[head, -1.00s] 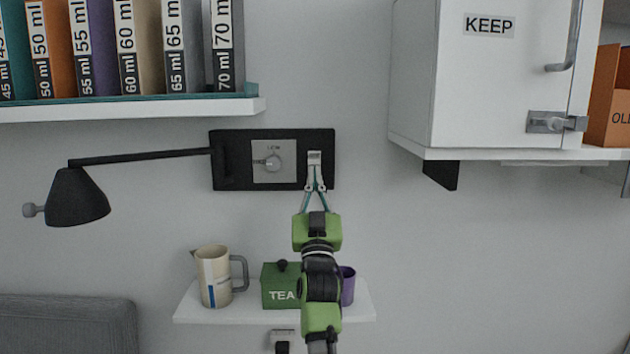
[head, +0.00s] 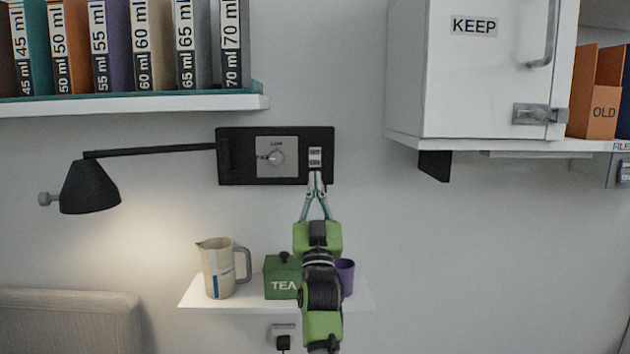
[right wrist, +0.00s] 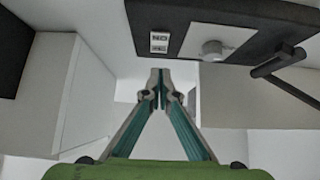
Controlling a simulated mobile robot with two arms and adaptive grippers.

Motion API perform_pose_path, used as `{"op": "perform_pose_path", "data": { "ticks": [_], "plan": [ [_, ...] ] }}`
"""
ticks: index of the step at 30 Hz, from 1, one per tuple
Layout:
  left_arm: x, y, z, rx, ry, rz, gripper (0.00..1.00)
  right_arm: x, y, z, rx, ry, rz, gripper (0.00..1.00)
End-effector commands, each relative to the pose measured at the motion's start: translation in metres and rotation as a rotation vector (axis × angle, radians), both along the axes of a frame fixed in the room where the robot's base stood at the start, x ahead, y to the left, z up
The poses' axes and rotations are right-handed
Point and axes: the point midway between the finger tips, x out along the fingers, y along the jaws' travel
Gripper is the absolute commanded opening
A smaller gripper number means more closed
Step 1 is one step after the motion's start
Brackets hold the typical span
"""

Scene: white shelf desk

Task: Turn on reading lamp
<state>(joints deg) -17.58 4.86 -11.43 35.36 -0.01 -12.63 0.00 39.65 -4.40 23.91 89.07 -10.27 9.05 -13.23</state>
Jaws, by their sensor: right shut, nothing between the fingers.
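The reading lamp (head: 90,188) has a black shade on a black arm at the left of the head view. It is lit, and a warm glow lies on the wall under it. Its black wall panel (head: 240,178) carries a grey plate with a round knob (head: 276,158) and a white switch (head: 315,157). The switch (right wrist: 159,42) and knob (right wrist: 212,50) also show in the right wrist view. My right gripper (head: 316,178) is shut and empty, its tips just below the switch, apart from it in the wrist view (right wrist: 158,76). My left gripper is not in view.
A small white shelf (head: 200,292) below holds a jug (head: 217,270), a green tea box (head: 282,278) and a purple cup (head: 346,276). A binder shelf (head: 150,105) is at upper left and a white cabinet (head: 470,80) at upper right.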

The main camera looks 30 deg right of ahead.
Motion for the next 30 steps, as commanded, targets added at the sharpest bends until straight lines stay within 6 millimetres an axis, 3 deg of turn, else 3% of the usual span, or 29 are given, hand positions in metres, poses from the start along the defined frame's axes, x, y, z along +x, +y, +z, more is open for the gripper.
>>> {"op": "perform_pose_path", "data": {
  "ticks": [5, 13, 30],
  "plan": [
    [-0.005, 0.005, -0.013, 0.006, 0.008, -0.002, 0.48, -0.014, 0.008, -0.027, 0.001, 0.004, 0.0, 0.0],
    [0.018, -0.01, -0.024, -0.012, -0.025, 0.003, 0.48, -0.037, 0.022, -0.06, 0.002, 0.003, 0.0, 0.0],
    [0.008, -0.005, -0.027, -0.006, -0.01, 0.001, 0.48, -0.044, 0.026, -0.067, 0.0, 0.002, -0.001, 0.0]
  ]
}}
